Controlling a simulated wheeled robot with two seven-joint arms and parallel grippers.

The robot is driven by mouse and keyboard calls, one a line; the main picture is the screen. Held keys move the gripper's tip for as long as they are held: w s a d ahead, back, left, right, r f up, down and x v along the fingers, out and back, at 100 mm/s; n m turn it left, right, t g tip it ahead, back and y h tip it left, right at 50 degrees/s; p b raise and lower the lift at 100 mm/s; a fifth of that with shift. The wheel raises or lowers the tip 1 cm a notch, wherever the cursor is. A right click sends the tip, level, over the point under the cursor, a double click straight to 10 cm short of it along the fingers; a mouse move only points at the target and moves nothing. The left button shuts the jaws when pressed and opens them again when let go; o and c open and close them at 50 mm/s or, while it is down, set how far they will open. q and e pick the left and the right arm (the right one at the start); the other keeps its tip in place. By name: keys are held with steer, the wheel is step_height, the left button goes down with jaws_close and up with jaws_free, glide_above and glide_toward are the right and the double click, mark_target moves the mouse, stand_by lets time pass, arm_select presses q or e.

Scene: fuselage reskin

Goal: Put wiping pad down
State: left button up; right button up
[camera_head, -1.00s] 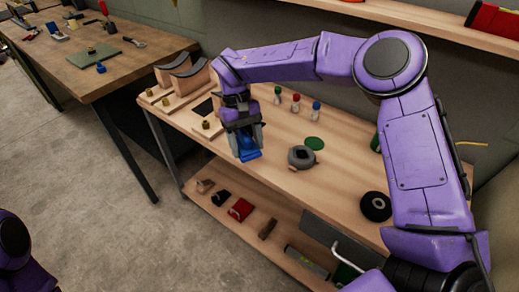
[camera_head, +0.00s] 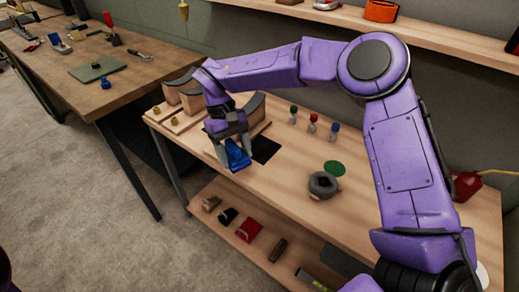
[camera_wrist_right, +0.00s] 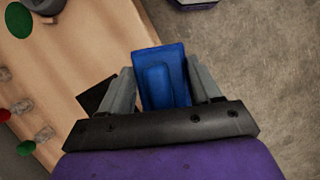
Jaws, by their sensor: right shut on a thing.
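The blue wiping pad (camera_head: 237,155) is in my right gripper (camera_head: 235,150), above the left part of the wooden bench (camera_head: 285,215) near its front edge. In the right wrist view the pad (camera_wrist_right: 162,75) sits between the two grey fingers of the right gripper (camera_wrist_right: 160,85), which are shut on it. A black square (camera_head: 265,149) lies on the bench just right of the pad; part of it also shows in the right wrist view (camera_wrist_right: 97,95). My left gripper is not in view.
A grey ring-shaped holder (camera_head: 322,185) and a green disc (camera_head: 334,168) lie right of the pad. Several small bottles (camera_head: 312,123) stand behind. Curved-top wooden blocks (camera_head: 192,103) stand at the back left. A lower shelf (camera_head: 215,226) holds small items.

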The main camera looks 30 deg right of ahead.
steer(key=s+d+r+n, duration=0.1)
steer(key=s+d+r+n+h, duration=0.1)
steer(key=s+r+n, duration=0.1)
steer(key=shift+s+d+r+n+t, duration=0.1)
steer(key=shift+s+r+n+t, duration=0.1)
steer(key=shift+r+n+t, duration=0.1)
steer(key=s+d+r+n+t+h, duration=0.1)
steer(key=s+d+r+n+h, duration=0.2)
steer(key=s, duration=0.7)
steer(key=n+y+p, duration=0.1)
steer(key=p, duration=0.4)
glide_above(279, 163)
steer(key=w+a, duration=0.1)
step_height(279, 163, down, 11)
steer(key=shift+r, duration=0.1)
step_height(279, 163, down, 3)
steer(key=shift+r, duration=0.15)
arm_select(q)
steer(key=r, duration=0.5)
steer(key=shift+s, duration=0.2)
